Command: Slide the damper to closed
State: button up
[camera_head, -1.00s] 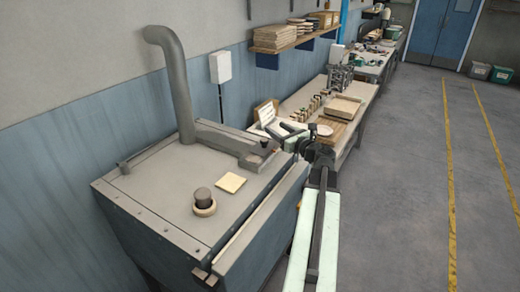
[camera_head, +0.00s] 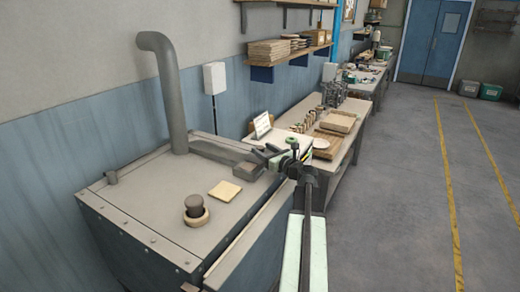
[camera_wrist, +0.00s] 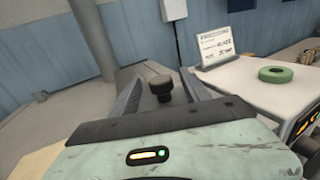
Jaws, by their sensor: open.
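The grey dryer (camera_head: 150,205) stands at the left in the head view, with a flat duct (camera_head: 225,152) along the far part of its top. My gripper (camera_head: 262,157) is at the right end of this duct, over the dryer's far right corner. In the wrist view my gripper (camera_wrist: 160,80) is open, with one finger on each side of a dark round knob (camera_wrist: 161,86), apparently the damper's handle. I cannot tell whether the fingers touch it. In the head view my gripper hides this knob. The damper's slide position is not clear.
A vertical pipe (camera_head: 170,95) rises at the back of the dryer. A dark knob in a wooden ring (camera_head: 196,212) and a pale square pad (camera_head: 225,191) are on its top. The floor at right is clear.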

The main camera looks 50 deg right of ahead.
jog(key=shift+w+d, duration=0.2)
jog(key=shift+w, duration=1.05)
grip_shut()
jog(key=shift+s, duration=0.1)
